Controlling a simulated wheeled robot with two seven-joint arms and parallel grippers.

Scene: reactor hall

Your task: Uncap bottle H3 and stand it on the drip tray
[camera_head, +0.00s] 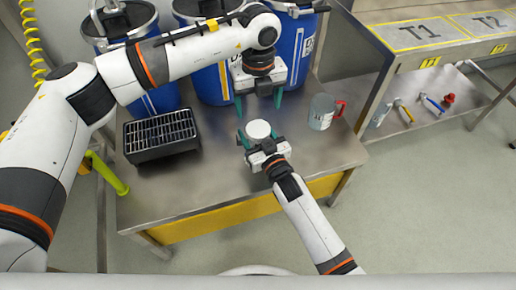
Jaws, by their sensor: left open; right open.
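A round white cap (258,129), seen from above, is at the middle of the steel table; the bottle under it is mostly hidden, and no H3 label can be read. My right gripper (258,136) is open, with its green fingers on either side of the cap; I cannot tell whether they touch the bottle. My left gripper (259,103) is open and empty, pointing down behind and above the cap. The drip tray (163,152), a black box with a slatted metal grate, stands at the left of the table with nothing on its grate.
A grey mug-like container (321,113) with a red handle stands right of the grippers. Several blue drums (215,84) stand behind. A side bench (430,38) marked T1 and T2 has tools on its lower shelf. The table front (205,190) is clear.

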